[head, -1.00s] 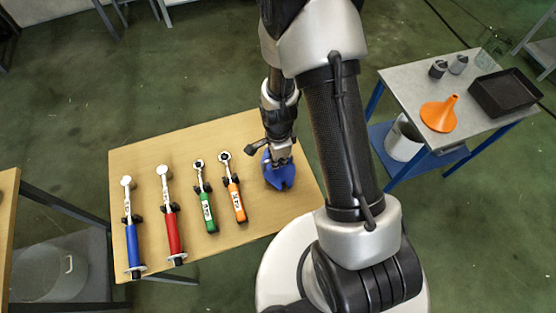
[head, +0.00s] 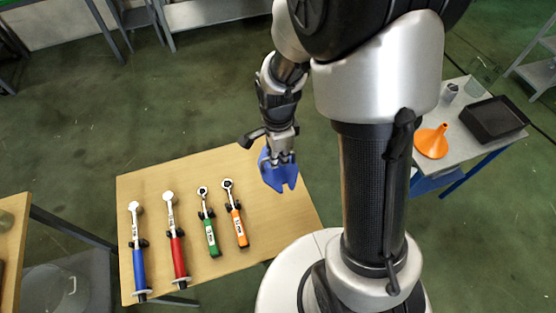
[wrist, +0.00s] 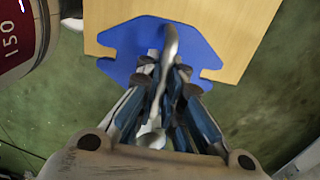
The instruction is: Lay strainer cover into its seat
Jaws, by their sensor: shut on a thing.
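The strainer cover appears to be the blue notched plate (head: 276,178), with a curved silver handle (wrist: 171,42) in the wrist view. My gripper (head: 284,158) is shut on that handle. In the wrist view the fingers (wrist: 165,82) close around it, with the blue plate (wrist: 200,47) spread out beyond them. In the head view the cover appears raised above the right part of the wooden table. I cannot make out the cover's seat in either view.
Several tools, among them a blue-handled one (head: 138,268) and an orange-handled one (head: 239,228), lie on the wooden table (head: 280,215). At the right, a grey side table (head: 458,148) carries an orange funnel (head: 431,143) and a black tray (head: 495,120).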

